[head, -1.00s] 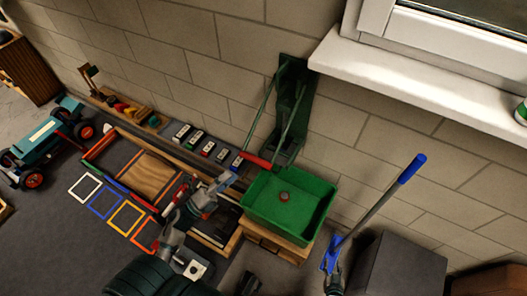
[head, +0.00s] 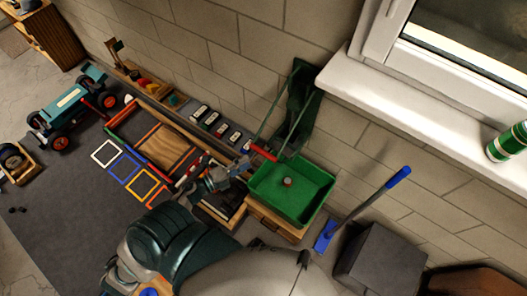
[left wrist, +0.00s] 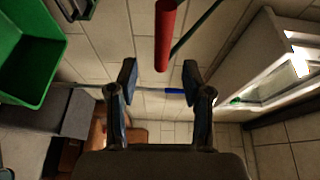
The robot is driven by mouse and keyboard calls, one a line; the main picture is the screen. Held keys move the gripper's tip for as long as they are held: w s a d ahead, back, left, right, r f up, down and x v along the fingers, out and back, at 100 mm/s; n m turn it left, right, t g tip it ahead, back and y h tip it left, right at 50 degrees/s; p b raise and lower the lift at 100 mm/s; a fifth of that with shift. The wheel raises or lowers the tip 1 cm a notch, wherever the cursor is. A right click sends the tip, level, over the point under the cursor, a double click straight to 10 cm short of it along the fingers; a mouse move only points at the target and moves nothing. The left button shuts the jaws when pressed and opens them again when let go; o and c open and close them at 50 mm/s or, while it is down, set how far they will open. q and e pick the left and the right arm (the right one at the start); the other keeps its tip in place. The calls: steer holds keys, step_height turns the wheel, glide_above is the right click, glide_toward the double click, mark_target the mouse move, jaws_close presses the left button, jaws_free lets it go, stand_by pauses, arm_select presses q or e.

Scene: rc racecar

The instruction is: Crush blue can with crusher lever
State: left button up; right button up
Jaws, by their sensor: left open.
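The green can crusher (head: 296,110) is fixed to the wall, with two thin lever rods running down to a red handle (head: 263,152). My left gripper (head: 240,165) is open just left of the red handle. In the left wrist view the red handle (left wrist: 165,35) hangs just beyond the open fingertips (left wrist: 160,75), between them in the picture and not gripped. A green bin (head: 325,190) stands below the crusher with a small brownish round object (head: 287,182) in it. I cannot make out a blue can. My right gripper is not visible.
A blue-handled tool (head: 368,207) leans by the wall beside a dark grey box (head: 378,265). A green can (head: 507,142) is on the windowsill. Small items (head: 215,124) line the wall shelf. A teal toy car (head: 68,108) and coloured frames (head: 125,168) lie left.

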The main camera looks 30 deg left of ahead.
mark_target(265, 155)
arm_select(q)
steer(key=x, duration=0.3)
steer(key=d+x, duration=0.1)
steer(key=x, duration=0.2)
steer(key=p+x, duration=0.1)
steer(key=x, duration=0.2)
steer(key=shift+s+d+r, duration=0.15)
steer(key=shift+s+r, duration=0.05)
steer(key=shift+s, duration=0.05)
steer(key=shift+a, duration=0.4)
steer(key=shift+a+f, duration=0.1)
steer(key=shift+a, duration=0.05)
steer(key=shift+c, duration=0.7)
steer(key=shift+a, duration=0.1)
jaws_close()
steer(key=shift+s+d, duration=0.15)
steer(key=shift+d, duration=0.15)
